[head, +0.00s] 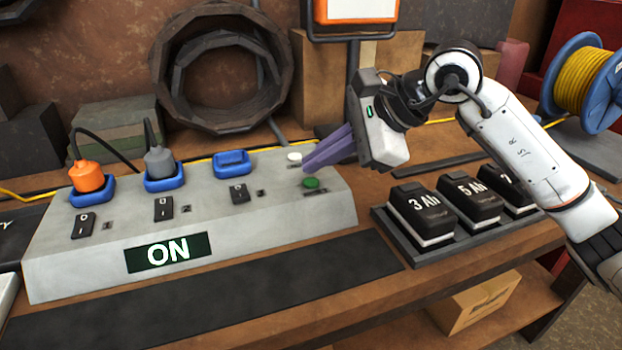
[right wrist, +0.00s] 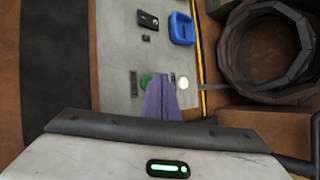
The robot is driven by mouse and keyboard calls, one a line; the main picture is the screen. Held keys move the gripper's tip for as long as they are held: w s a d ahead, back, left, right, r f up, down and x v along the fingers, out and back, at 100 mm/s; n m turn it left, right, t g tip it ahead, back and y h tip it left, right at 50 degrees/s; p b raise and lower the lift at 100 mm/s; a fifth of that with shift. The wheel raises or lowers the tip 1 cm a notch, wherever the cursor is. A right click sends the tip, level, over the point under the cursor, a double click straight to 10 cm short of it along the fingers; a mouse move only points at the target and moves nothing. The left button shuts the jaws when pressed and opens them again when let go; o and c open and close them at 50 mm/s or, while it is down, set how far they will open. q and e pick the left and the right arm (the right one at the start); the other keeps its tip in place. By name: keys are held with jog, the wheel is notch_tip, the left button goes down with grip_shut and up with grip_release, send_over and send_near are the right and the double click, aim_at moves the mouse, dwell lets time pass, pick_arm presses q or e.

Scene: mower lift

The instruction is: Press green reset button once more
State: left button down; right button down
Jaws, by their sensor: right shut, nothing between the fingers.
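The green reset button (head: 311,183) sits on the sloped top of the grey power box (head: 90,270), near its right end. A white button (head: 294,157) is just behind it. The box's display (head: 168,252) reads ON. My right gripper (head: 306,166) has its purple fingers shut and empty, with the tips close above the box between the two buttons. I cannot tell whether they touch it. In the right wrist view the fingertips (right wrist: 159,80) lie between the green button (right wrist: 146,82), partly covered, and the white button (right wrist: 183,83). My left gripper is out of view.
An orange plug (head: 88,177) and a grey plug (head: 159,162) sit in blue sockets; a third blue socket (head: 232,163) is empty. Black batteries (head: 420,210) stand in a tray to the right. A lamp stand rises behind my right gripper.

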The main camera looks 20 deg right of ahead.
aim_at(318, 186)
notch_tip(318, 186, up, 5)
jog(key=p, duration=0.3)
dwell(0.6)
